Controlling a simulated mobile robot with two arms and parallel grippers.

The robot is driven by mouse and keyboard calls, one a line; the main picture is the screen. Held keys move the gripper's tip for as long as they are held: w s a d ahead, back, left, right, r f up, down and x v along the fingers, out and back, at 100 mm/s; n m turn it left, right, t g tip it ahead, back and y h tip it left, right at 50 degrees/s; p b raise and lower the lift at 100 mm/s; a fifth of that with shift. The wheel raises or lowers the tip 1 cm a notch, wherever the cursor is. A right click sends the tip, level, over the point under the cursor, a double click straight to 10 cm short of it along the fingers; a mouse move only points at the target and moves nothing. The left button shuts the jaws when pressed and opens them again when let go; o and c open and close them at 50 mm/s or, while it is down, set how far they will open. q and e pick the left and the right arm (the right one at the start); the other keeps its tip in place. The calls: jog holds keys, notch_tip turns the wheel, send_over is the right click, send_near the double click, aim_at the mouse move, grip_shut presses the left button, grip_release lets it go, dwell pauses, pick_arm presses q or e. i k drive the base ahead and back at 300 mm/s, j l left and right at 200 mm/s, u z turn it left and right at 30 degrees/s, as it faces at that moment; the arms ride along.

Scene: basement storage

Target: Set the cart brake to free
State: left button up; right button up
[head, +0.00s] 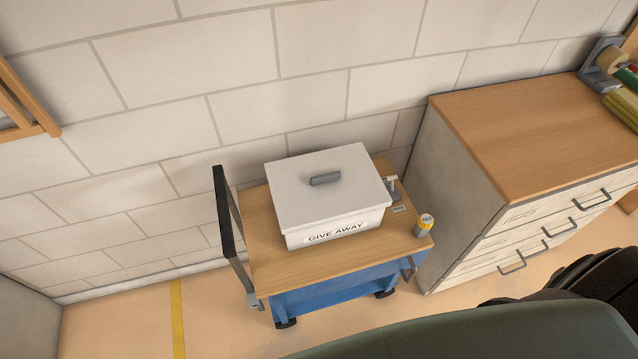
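The cart (258,262) stands against the block wall, with a wooden top, a blue lower body and dark wheels. Its black push handle (226,215) rises at the left end. A small pale fitting (392,184) sits on the right part of the top, partly behind the white box, with a small label plate (399,209) in front of it. Its setting is too small to read. A grey bar (408,268) shows at the cart's front right corner; I cannot tell whether it is the brake. Neither of my grippers is in view.
A lidded white box (330,197) marked "GIVE AWAY" covers much of the cart top. A drawer cabinet (530,135) is close on the right. Floor left of the cart is clear, with a yellow line (178,315).

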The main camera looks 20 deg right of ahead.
aim_at(391, 178)
jog(key=k+l+z, duration=0.1)
jog(key=z, duration=1)
jog(key=i+l+u, duration=0.15)
jog(key=u, duration=0.2)
jog(key=i+l+u, duration=0.1)
jog(key=l+u, duration=0.25)
